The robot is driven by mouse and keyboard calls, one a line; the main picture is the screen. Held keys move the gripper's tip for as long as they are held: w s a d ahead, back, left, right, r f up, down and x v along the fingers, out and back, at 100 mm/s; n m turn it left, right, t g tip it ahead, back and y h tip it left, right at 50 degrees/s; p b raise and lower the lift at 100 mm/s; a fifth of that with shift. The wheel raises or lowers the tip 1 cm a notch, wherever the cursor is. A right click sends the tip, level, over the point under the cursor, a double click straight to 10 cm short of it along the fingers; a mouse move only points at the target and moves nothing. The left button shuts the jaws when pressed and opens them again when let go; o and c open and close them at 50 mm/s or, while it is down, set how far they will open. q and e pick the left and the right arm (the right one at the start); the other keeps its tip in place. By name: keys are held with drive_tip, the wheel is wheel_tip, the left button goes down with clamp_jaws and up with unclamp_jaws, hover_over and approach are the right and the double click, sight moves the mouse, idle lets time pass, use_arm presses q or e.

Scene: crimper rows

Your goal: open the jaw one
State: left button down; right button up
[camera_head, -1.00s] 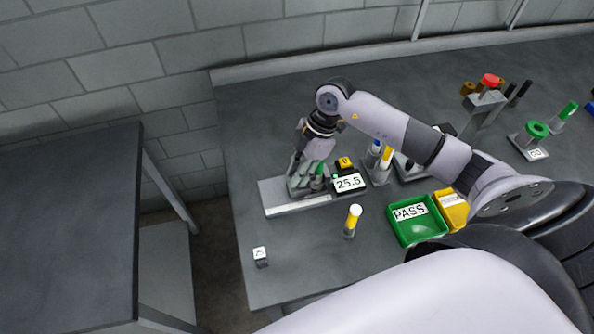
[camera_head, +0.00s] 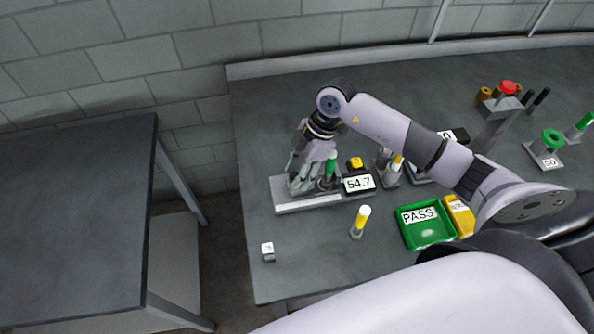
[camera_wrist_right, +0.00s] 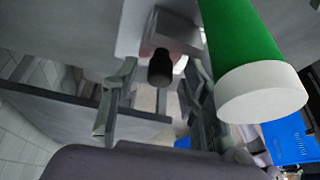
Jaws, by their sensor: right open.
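A grey long-based fixture (camera_head: 290,207) lies at the left part of the bench in the head view. A small black display (camera_head: 359,183) at its right end reads 54.7. A green cylinder (camera_head: 331,164) stands on the fixture beside my right gripper (camera_head: 311,184). The right gripper is open and low over the fixture. In the wrist view a dark round knob (camera_wrist_right: 160,68) on a grey block lies between the spread fingers (camera_wrist_right: 155,95). The green cylinder with its white end (camera_wrist_right: 250,70) is close on the right. My left gripper is not in view. The fingertips are partly hidden.
A yellow button (camera_head: 355,163) stands behind the display. A yellow, white-topped cylinder (camera_head: 360,222) stands in front. A green PASS tray (camera_head: 427,239) and a yellow tray (camera_head: 461,221) lie to the right. A small labelled block (camera_head: 268,252) sits near the front left. The bench's left front is mostly clear.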

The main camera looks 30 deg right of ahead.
drive_tip(key=v, duration=1.2)
drive_tip(key=shift+s+a, duration=0.1)
